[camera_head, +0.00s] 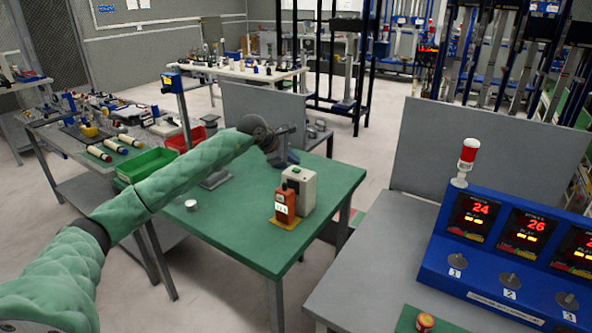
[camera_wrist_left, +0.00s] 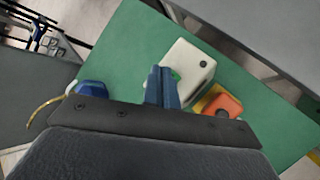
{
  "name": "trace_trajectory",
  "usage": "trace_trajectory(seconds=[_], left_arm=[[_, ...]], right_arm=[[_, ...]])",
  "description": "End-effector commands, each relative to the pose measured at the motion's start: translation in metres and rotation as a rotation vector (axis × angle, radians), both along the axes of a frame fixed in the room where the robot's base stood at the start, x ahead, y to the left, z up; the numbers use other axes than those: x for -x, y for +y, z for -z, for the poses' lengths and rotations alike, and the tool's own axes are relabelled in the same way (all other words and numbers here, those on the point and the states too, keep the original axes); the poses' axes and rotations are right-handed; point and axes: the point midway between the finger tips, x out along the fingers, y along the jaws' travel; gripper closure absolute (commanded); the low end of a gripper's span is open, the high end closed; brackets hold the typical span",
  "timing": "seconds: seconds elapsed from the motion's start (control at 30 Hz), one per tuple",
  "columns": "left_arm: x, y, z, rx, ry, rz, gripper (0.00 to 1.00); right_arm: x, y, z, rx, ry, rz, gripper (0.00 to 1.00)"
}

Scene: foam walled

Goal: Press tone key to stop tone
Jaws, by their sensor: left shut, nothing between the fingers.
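A pale box (camera_head: 304,182) stands on the green table (camera_head: 232,229), and it also shows in the left wrist view (camera_wrist_left: 194,62) with a dark round spot and a small green part (camera_wrist_left: 175,75). An orange device (camera_head: 285,206) with a white label stands beside it on a yellow base; the wrist view shows it too (camera_wrist_left: 222,105). I cannot tell which part is the tone key. My left gripper (camera_head: 285,153) is shut and empty beyond the pale box. In the wrist view its fingers (camera_wrist_left: 160,76) overlap the pale box's edge; contact is unclear. My right gripper is out of view.
A small white cup (camera_head: 191,205) and a green bin (camera_head: 146,165) are on the left. A grey panel (camera_head: 262,115) stands behind the table. A blue console (camera_head: 500,250) with red displays and a red-white lamp (camera_head: 467,158) is at right.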

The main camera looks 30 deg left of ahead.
Motion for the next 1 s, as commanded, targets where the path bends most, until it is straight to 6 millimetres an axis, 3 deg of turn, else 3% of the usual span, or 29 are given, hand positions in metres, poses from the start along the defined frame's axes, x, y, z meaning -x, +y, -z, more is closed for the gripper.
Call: trace_trajectory(seconds=[0.6,1.0], left_arm=[[0.000,0.000,-0.050,0.001,-0.002,-0.001,1.00],[0.000,0.000,-0.052,0.000,0.000,0.000,1.00]], right_arm=[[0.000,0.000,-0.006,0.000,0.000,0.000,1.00],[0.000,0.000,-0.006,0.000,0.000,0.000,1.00]])
